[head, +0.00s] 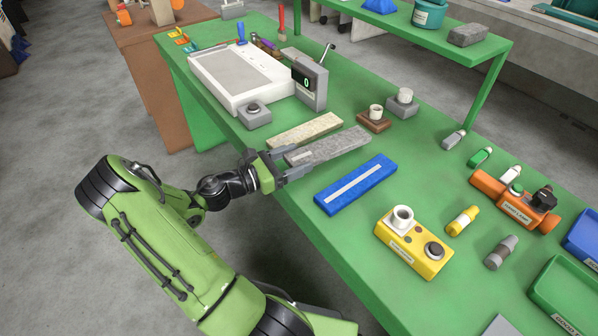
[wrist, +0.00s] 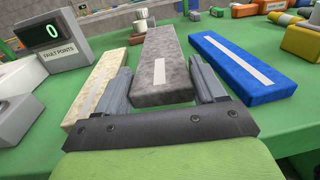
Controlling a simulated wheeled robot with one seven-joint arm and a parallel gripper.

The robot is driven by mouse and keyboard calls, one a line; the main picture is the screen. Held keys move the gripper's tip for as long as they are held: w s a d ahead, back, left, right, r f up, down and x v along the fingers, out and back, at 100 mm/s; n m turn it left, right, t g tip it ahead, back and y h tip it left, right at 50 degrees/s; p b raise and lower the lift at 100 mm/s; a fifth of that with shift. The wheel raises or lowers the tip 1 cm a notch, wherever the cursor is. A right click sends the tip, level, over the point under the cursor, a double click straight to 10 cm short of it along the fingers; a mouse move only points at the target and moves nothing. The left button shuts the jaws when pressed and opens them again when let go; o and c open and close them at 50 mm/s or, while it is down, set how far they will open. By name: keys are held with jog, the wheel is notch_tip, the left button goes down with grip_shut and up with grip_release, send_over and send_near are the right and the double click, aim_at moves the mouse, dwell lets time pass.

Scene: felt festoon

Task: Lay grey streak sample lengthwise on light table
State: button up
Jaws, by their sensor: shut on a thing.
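The grey streak sample (head: 340,144) is a long grey felt bar with a pale strip, at the near edge of the green table. My gripper (head: 290,165) is shut on its near end. In the wrist view the sample (wrist: 162,55) points away between the two fingers (wrist: 163,90). I cannot tell whether it touches the tabletop or is slightly raised. The light table (head: 286,78), a white box with a grey panel, stands to the upper left in the head view. Its panel (head: 240,72) looks bare.
A cream bar (head: 305,130) lies left of the sample and a blue bar (head: 372,172) right of it, both close. A fault-points display (head: 309,85) and a grey button box (head: 254,115) stand by the light table. A yellow device (head: 400,255) is nearer right.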

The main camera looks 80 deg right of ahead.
jog(key=shift+f, duration=1.55)
jog(key=o, duration=1)
jog(key=shift+f, duration=0.15)
jog(key=shift+f+b, duration=0.15)
jog(key=shift+b, duration=0.25)
jog(key=p+v, duration=0.4)
jog(key=v, duration=1.2)
jog(key=w+a+r+m+t+y, duration=0.1)
jog(key=a+r+m+t+y, duration=0.1)
jog(key=a, duration=0.4)
jog(key=w+a+r+m+t+y, duration=0.1)
jog(key=a+r+m+t+y, duration=0.2)
jog(key=a+r+t+y, duration=0.2)
jog(key=w+a+r+m+t+y, duration=0.1)
jog(key=a+r+m+t+y, duration=0.2)
jog(key=a+r+t, duration=0.2)
jog(key=shift+w+a+t, duration=0.15)
jog(key=shift+a+t, duration=0.45)
jog(key=shift+a, duration=0.5)
jog(key=shift+w+a+t, duration=0.15)
jog(key=shift+a+t, duration=0.45)
jog(key=shift+a, duration=0.55)
jog(key=shift+o, duration=0.2)
jog(key=s+a+r+t+y, duration=0.2)
jog(key=s+a+r+t, duration=0.2)
jog(key=a, duration=0.5)
jog(key=shift+s+r+m+y, duration=0.3)
jog(key=shift+s+r+m, duration=0.15)
jog(key=shift+s, duration=0.3)
